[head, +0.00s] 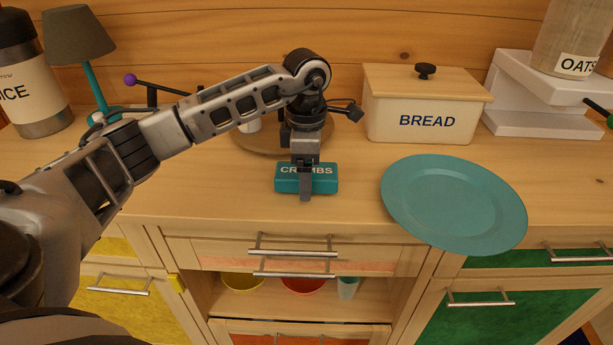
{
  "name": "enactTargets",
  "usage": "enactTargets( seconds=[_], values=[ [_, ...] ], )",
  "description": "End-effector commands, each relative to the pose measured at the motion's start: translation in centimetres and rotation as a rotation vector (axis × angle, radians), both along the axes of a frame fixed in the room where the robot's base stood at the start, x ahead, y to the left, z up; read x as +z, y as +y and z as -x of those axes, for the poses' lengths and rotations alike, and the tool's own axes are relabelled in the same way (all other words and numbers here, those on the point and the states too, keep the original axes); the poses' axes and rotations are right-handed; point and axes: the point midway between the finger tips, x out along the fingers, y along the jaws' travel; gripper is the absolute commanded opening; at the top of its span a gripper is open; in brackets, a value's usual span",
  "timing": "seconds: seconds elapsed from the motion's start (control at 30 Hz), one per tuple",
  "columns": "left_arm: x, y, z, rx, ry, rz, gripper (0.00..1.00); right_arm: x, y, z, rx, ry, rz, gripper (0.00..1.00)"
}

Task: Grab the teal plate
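The teal plate (455,205) is a wide, round, shallow disc at the right of the counter in the head view. Its near rim reaches the counter's front edge and seems to hang slightly over it. My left gripper (304,187) points down at the middle of the counter, to the left of the plate and apart from it. Its fingers are in front of or over a teal box marked CRUMBS (323,178). I cannot tell whether they are open or touch the box. My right gripper is not in view.
A cream BREAD bin (420,112) stands behind the plate. A white stand (540,105) with an OATS jar (575,40) is at back right. A round wooden board (262,140) lies behind my gripper. A lamp (78,36) and RICE jar (28,85) stand left. Drawer handles (293,252) jut out below.

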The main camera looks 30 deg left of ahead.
Motion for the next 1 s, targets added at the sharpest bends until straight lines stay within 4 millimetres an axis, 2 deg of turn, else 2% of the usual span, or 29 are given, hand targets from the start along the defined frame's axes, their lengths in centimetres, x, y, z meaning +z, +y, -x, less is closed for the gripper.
enactTargets(
  seconds=[0.2,0.3,0.4,0.77,0.87,1.0],
  values=[
    [-0.1,0.0,0.0,0.0,-0.001,0.0,0.82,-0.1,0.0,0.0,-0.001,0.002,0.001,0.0],
    [-0.1,0.0,0.0,0.0,-0.001,0.001,0.54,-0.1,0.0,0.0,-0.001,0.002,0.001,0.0],
    [-0.1,0.0,0.0,0.0,-0.001,0.001,0.3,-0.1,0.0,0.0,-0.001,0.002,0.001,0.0],
    [0.3,0.0,-0.1,0.001,-0.003,0.001,0.3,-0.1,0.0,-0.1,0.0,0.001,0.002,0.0],
    [1.1,0.0,-0.1,0.001,-0.006,0.001,0.3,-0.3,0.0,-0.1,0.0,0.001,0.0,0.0],
    [3.5,-0.1,0.0,0.0,-0.008,0.001,0.3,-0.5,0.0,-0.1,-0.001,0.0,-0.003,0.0]
  ],
)
